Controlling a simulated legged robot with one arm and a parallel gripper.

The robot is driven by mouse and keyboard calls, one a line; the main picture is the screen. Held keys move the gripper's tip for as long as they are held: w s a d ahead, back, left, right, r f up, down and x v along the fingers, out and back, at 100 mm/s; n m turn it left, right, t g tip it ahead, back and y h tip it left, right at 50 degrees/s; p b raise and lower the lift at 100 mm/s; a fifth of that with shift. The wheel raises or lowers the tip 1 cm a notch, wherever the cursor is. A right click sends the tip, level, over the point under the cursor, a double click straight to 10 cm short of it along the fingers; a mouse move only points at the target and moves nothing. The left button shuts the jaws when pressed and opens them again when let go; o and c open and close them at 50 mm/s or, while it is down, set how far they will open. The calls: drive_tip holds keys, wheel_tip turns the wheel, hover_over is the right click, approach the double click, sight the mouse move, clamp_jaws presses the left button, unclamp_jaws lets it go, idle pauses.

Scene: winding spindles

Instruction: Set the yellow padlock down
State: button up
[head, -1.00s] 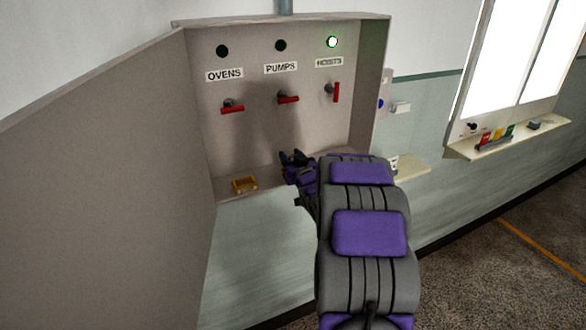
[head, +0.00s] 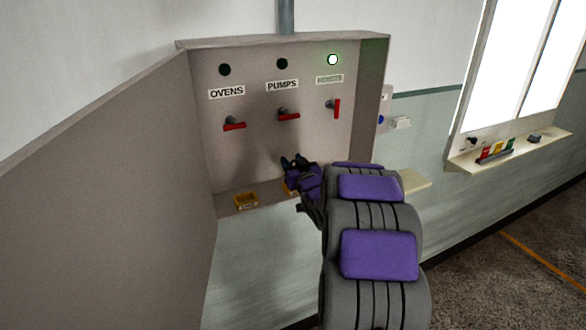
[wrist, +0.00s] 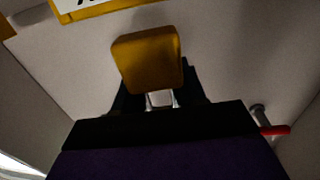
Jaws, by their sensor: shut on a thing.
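The yellow padlock (wrist: 147,62) is in the wrist view, its block-shaped body beyond the fingertips and its pale shackle between them. My gripper (wrist: 158,90) is shut on it at the shackle. In the head view my gripper (head: 294,163) is inside the open cabinet, just above its bottom ledge, below the PUMPS lever. The padlock cannot be made out there. In the wrist view a yellow-edged labelled tray (wrist: 98,12) is at the top, apart from the padlock.
The cabinet (head: 208,160) has red levers for OVENS (head: 234,126), PUMPS (head: 289,117) and HOISTS (head: 337,108); the HOISTS lamp (head: 333,60) is lit. A yellow tray (head: 246,201) is on the ledge, left of my gripper. The open door (head: 100,210) stands at left.

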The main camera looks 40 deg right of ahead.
drive_tip(key=a+r+b+v, duration=0.1)
drive_tip(key=b+v, duration=0.5)
drive_tip(key=v, duration=0.9)
drive_tip(key=shift+a, duration=0.75)
